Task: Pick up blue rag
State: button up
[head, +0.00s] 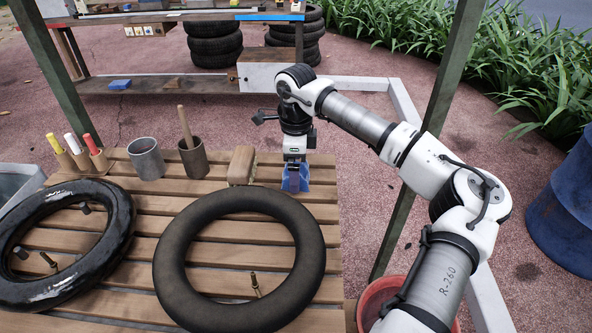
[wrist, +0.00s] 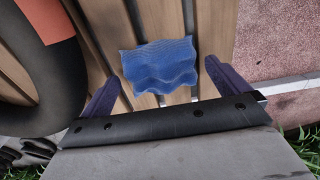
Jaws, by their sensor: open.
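The blue rag (wrist: 160,65) lies crumpled on the wooden slats near the table's right edge, seen in the wrist view. My gripper (wrist: 160,80) is open, with its two dark purple-blue fingers apart, one on each side of the rag's near part. No finger clearly touches the rag, and its height above it is hard to judge.
A brown block (head: 241,165) stands just left of my gripper. A black inner tube (head: 172,255) and a tire (head: 120,235) lie on the slatted table (head: 150,208). A grey cup (head: 146,160) and a dark cup with a stick (head: 193,160) stand behind. A green post (head: 425,140) rises at right.

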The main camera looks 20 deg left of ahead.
jog(key=shift+f, duration=0.4)
jog(key=c, duration=0.9)
jog(key=shift+o, duration=0.2)
jog(key=shift+r, duration=0.1)
notch_tip(320, 180, up, 20)
